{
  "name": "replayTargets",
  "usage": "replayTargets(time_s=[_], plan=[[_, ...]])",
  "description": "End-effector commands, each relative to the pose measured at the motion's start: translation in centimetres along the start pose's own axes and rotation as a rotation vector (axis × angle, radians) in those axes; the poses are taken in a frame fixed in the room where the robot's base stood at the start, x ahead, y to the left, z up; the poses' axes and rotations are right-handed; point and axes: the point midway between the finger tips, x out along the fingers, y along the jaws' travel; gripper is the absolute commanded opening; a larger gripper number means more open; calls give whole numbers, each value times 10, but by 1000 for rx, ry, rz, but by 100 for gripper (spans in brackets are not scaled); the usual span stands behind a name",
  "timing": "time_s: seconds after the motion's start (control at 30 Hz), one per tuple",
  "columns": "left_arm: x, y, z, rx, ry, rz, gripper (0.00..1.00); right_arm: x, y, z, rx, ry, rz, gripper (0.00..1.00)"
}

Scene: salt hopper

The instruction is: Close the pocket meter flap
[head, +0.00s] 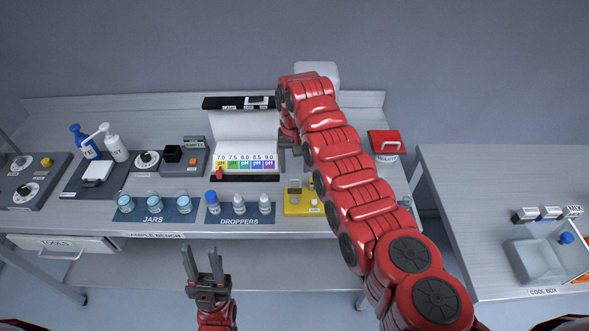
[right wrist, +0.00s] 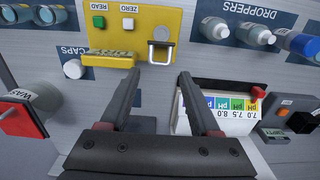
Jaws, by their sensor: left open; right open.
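The pocket meter is a yellow box (head: 303,203) at the front of the bench, right of the droppers. It fills the top of the right wrist view (right wrist: 128,28), with a green READ button and a white ZERO button. A small pale, frame-like piece (right wrist: 160,50), apparently the flap, stands at one edge beside a grey disc. Its exact angle is unclear. My right gripper (right wrist: 158,76) is open and empty, its fingertips pointing towards that piece, with no contact visible. In the head view it is partly hidden by my arm. My left gripper (head: 205,264) is open and empty, in front of the bench.
A pH colour chart stand (head: 245,162) stands behind the meter. Dropper bottles (head: 238,203) stand left of the meter, and jars (head: 154,201) further left. A red-lidded waste bin (head: 384,142) is to the right. A side table (head: 480,210) stands across a gap.

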Motion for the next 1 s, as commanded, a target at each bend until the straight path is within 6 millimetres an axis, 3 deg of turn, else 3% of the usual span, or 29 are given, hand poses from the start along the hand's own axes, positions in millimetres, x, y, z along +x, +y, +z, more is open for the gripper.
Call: replayTargets(time_s=[0.07, 0.3, 0.67, 1.0], plan=[[11, 0, -2, 0, 0, 0, 41, 14, 0, 2, 0, -6, 2, 63], [14, -1, -2, 0, 0, 0, 41, 37, 0, 0, -1, -3, 2, 63], [14, -1, -2, 0, -1, 0, 41, 42, 0, -1, -1, 3, 0, 63], [14, -1, -2, 0, -1, 0, 41, 41, 0, 0, -1, 2, 1, 2]])
